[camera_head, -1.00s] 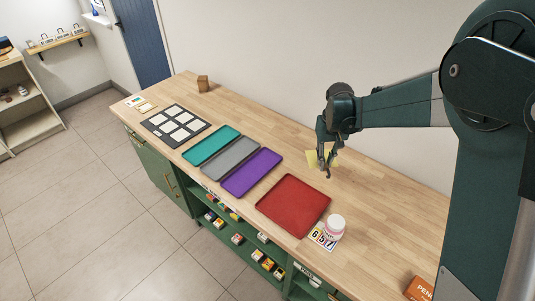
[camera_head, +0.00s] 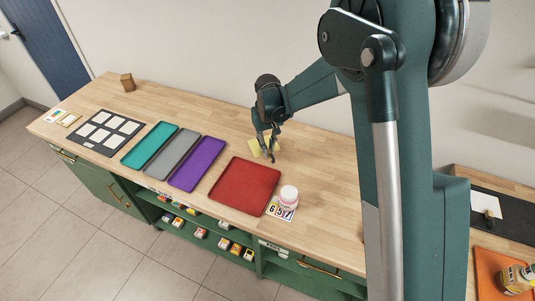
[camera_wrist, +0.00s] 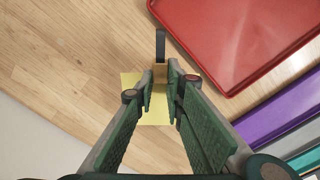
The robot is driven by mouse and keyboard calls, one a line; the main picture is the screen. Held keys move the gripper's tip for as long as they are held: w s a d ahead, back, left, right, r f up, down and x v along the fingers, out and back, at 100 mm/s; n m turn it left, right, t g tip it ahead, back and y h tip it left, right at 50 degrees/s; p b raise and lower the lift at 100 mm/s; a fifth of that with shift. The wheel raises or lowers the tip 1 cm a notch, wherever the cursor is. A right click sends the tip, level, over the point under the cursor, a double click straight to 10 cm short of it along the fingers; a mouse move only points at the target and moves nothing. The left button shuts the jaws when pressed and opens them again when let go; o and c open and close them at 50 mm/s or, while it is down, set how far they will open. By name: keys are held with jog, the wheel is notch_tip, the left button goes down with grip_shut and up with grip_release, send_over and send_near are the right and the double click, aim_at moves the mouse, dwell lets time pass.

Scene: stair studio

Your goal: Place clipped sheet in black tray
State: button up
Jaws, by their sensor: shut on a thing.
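A yellow sheet (camera_head: 255,147) is at my gripper (camera_head: 268,148), above or on the wooden counter; I cannot tell the gap. In the wrist view the sheet (camera_wrist: 153,112) shows below and between the fingers. My gripper (camera_wrist: 161,84) is shut on a small tan clip (camera_wrist: 160,73) with a dark upright piece, at the sheet's edge. A flat black tray or board (camera_head: 516,228) lies at the far right in the head view, partly hidden by my arm. A white sheet (camera_head: 486,203) with a small tan piece on it lies there.
A red tray (camera_head: 243,187) lies in front of my gripper. Purple (camera_head: 198,164), grey and teal trays lie left of it. A white jar (camera_head: 288,196) stands by number cards. A black board with white cards (camera_head: 104,130) is farther left. An orange surface with a bottle (camera_head: 515,277) is at right.

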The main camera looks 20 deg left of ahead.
jog(key=shift+f, duration=1.9)
jog(key=shift+f+b, duration=0.15)
jog(key=shift+b, duration=0.15)
jog(key=o, duration=0.7)
jog(key=shift+c, duration=0.2)
notch_tip(320, 180, up, 12)
jog(key=shift+r+p, duration=0.2)
jog(key=shift+p, duration=0.35)
